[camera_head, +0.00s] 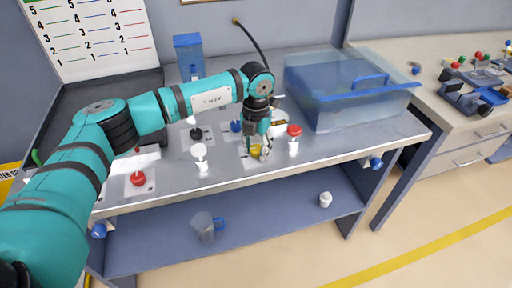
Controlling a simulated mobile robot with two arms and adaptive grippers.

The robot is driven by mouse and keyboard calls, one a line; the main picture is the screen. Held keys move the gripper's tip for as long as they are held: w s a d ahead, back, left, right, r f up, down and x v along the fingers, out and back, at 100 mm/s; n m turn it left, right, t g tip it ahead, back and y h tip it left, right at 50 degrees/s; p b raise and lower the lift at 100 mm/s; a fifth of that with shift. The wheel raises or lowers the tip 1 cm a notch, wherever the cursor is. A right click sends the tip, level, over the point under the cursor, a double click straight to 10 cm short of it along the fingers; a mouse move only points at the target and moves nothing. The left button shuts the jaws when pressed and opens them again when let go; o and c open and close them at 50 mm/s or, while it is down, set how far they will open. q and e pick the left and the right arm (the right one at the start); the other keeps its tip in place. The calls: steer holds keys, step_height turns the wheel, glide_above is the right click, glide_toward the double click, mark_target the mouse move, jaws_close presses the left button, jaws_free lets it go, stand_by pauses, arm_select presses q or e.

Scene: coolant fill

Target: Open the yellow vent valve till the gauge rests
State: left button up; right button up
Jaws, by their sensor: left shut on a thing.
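The yellow vent valve (256,150) sits on a pale plate near the front edge of the metal bench. My left gripper (262,152) points down over it and is shut on it; its fingers hide part of the yellow knob. I cannot tell how far the valve is turned. I cannot make out a gauge face or needle clearly. My right gripper is not in view.
Around the valve stand a red-topped post (294,132), a white-topped post (200,152), a blue knob (236,127), a black knob (196,134) and a red knob (137,179). A clear blue tank (340,95) fills the bench's right side. A jug (205,228) stands on the lower shelf.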

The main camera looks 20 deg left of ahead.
mark_target(256, 149)
arm_select(q)
steer(key=shift+w+r, duration=0.1)
steer(key=o, duration=1.1)
steer(key=shift+o, duration=0.2)
step_height(256, 149, up, 12)
